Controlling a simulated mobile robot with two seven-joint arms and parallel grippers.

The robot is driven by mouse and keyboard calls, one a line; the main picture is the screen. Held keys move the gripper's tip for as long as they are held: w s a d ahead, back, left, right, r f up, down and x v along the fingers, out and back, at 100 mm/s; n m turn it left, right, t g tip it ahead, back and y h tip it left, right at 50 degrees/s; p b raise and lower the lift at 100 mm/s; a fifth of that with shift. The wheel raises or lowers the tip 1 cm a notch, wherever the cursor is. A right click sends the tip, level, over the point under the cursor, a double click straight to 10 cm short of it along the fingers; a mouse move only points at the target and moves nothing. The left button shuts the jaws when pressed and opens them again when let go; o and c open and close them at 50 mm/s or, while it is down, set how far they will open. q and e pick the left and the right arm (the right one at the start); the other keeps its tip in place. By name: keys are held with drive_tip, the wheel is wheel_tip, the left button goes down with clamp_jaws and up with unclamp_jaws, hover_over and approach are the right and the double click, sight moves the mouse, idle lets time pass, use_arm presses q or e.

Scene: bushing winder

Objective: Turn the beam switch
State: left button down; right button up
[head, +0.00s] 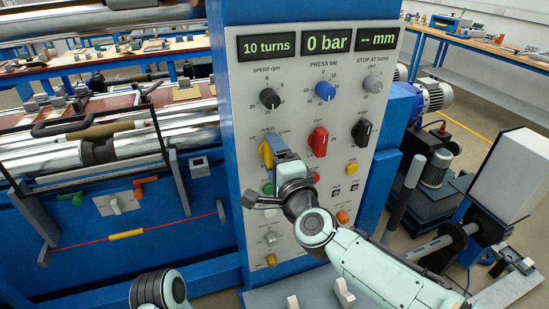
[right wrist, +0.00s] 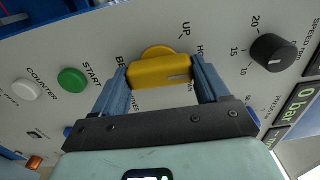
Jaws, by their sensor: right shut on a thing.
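The beam switch is a yellow knob (head: 266,155) on the grey control panel, at the panel's left side under the speed knob. In the right wrist view the yellow knob (right wrist: 160,72) sits between my two blue fingers, which touch its ends. Its white mark points toward the HOLD label. My right gripper (head: 277,152) is shut on the knob; it also fills the middle of the right wrist view (right wrist: 160,80). The gripper hides part of the label beginning BE. Only a piece of my left arm shows at the bottom of the head view; its gripper is out of frame.
The black speed knob (head: 270,98) is above, the blue press knob (head: 325,91) and red switch (head: 318,141) to the right. A green button (right wrist: 72,79) and white button (right wrist: 27,90) are close by. Steel rollers (head: 120,147) stand left of the panel.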

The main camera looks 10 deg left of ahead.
drive_tip(key=o, duration=1.1)
drive_tip(key=shift+c, duration=0.2)
use_arm(q)
drive_tip(key=f+b, duration=0.1)
drive_tip(key=b, duration=0.1)
drive_tip(key=w+f+b, duration=0.1)
drive_tip(key=f+b, duration=0.1)
drive_tip(key=shift+w+t, duration=0.15)
drive_tip(key=shift+t, duration=0.15)
use_arm(e)
drive_tip(key=v, duration=1.3)
drive_tip(key=shift+s+d, duration=0.1)
drive_tip(key=shift+d, duration=0.05)
